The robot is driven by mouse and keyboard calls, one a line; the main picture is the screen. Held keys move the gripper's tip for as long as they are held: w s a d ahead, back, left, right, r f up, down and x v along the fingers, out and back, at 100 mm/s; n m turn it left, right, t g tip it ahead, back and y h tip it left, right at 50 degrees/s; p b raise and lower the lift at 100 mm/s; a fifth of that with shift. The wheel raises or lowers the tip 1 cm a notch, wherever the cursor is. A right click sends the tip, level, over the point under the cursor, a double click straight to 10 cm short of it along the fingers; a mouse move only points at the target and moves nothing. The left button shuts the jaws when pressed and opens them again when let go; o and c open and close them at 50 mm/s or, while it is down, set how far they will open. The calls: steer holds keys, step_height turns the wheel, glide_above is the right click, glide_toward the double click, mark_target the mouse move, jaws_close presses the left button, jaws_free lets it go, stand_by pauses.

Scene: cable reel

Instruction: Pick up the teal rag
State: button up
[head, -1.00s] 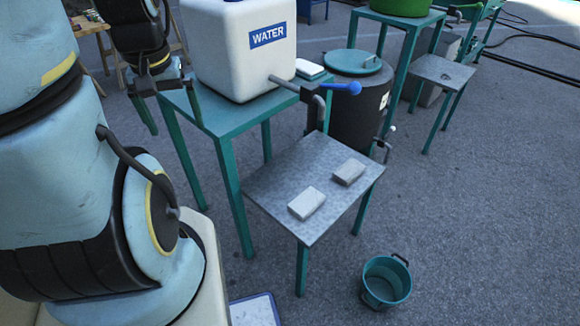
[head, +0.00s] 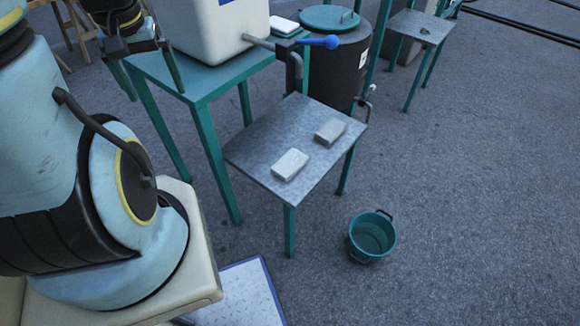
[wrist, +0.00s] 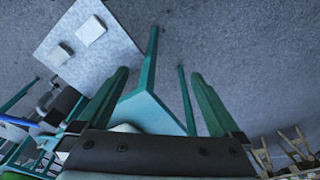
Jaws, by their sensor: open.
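I cannot make out a teal rag in either view. My gripper (head: 149,76) is at the upper left of the head view, beside the near left part of the teal table (head: 205,88). Its two dark green fingers are apart with nothing between them. In the wrist view my gripper (wrist: 160,74) also shows open, with the teal table's corner and legs beyond the fingers. A teal bucket (head: 372,238) stands on the ground at lower right; I cannot tell whether any cloth lies in it.
A low metal-topped table (head: 252,155) holds a white block (head: 290,165) and a grey block (head: 330,132). A white water container (head: 215,35) with a blue-handled tap (head: 318,42) stands on the teal table. A dark barrel (head: 338,65) stands behind.

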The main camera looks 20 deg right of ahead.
steer(key=w+d+f+m+g+b, duration=0.1)
steer(key=w+d+f+m+b, duration=0.15)
steer(key=d+f+b, duration=0.4)
steer(key=w+d+f+m+b, duration=0.2)
steer(key=d+f+m+b, duration=0.15)
steer(key=d+f, duration=0.45)
steer(key=m+b, duration=0.4)
steer(key=b, duration=0.5)
glide_above(290, 162)
step_height(290, 162, down, 14)
step_height(290, 162, down, 10)
steer(key=shift+f+b, duration=0.2)
steer(key=shift+b, duration=0.55)
steer(key=c, duration=1.2)
step_height(290, 162, up, 10)
steer(key=shift+r+p, duration=0.1)
steer(key=shift+p, duration=0.8)
steer(key=shift+c, duration=0.2)
